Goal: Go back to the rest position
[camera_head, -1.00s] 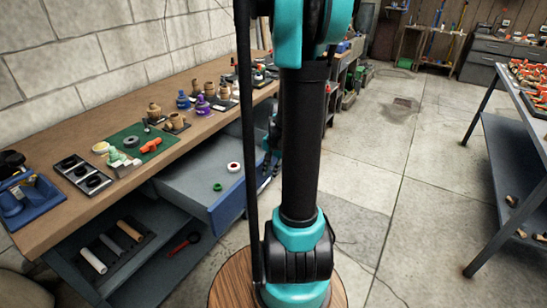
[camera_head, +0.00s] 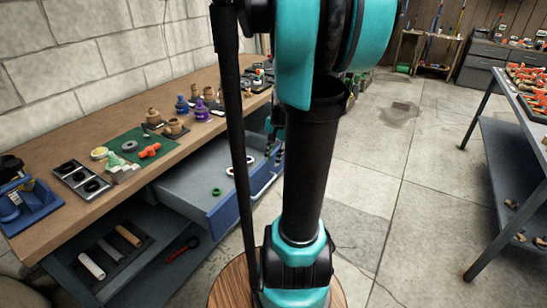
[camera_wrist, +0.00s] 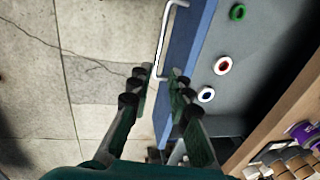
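My gripper (camera_wrist: 161,80) is open, with a clear gap between its two dark fingers and nothing held. In the wrist view the fingers overlap the edge of the open blue drawer (camera_wrist: 187,45) and its handle (camera_wrist: 166,38). In the head view my arm column hides most of the gripper; only a small part shows beside the column at the drawer's far end.
The open drawer (camera_head: 190,180) holds a green ring (camera_head: 216,191), a red-and-white ring (camera_wrist: 222,65) and a white ring with a dark centre (camera_wrist: 206,95). The wooden workbench (camera_head: 60,205) is on the left and a grey table (camera_head: 510,150) on the right. Concrete floor between them is clear.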

